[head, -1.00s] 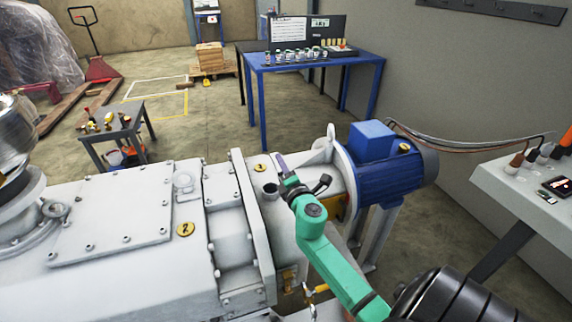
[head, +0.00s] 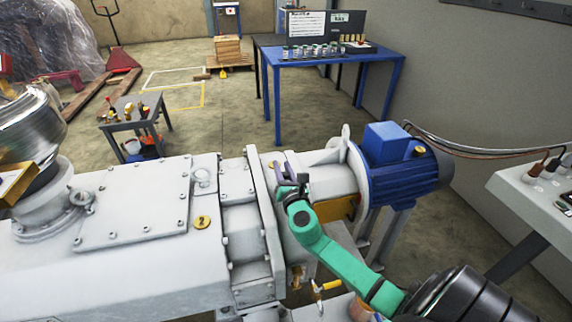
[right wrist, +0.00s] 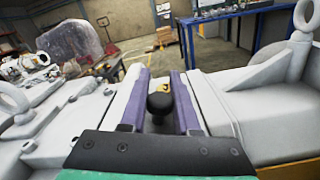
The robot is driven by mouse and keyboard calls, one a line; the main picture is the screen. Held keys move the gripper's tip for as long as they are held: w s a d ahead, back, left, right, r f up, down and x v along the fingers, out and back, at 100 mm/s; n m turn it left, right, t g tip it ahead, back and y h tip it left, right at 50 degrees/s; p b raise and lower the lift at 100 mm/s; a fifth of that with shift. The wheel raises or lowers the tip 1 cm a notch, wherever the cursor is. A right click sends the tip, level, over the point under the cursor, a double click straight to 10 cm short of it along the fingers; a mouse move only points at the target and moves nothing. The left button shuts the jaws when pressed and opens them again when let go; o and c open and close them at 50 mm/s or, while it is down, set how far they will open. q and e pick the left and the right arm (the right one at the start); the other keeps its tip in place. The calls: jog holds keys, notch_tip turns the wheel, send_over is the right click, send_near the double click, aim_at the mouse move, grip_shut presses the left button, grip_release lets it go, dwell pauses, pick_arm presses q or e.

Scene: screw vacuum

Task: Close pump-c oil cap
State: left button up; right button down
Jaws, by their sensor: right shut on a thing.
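The pump (head: 120,220) is a large pale grey machine across the left and middle of the head view, with a blue motor (head: 395,170) at its right end. My right gripper (head: 281,172) is over the pump housing beside the motor side. In the right wrist view its purple fingers are shut on a black knob-like cap (right wrist: 160,103), near a yellow tag (right wrist: 164,87) on the housing. The oil port seen earlier beside this tag is hidden behind my gripper. I cannot tell whether the cap is seated in it. My left gripper is not in view.
A blue table (head: 330,56) with several small bottles stands behind. A small grey table (head: 135,113) with tools is at the left. A pale control console (head: 540,195) with cables is at the right. The lifting ring (head: 345,134) stands close right of my gripper.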

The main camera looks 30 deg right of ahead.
jog(key=shift+w+a+f+n, duration=0.1)
jog(key=shift+a+f+n, duration=0.3)
jog(key=shift+n, duration=0.6)
jog(key=c, duration=0.7)
grip_release()
jog(key=shift+o, duration=0.2)
jog(key=b+v, duration=0.1)
jog(key=v, duration=1.2)
jog(key=shift+s+a+f, duration=0.1)
jog(key=shift+s, duration=0.25)
jog(key=shift+s+a, duration=0.15)
jog(key=shift+s, duration=0.25)
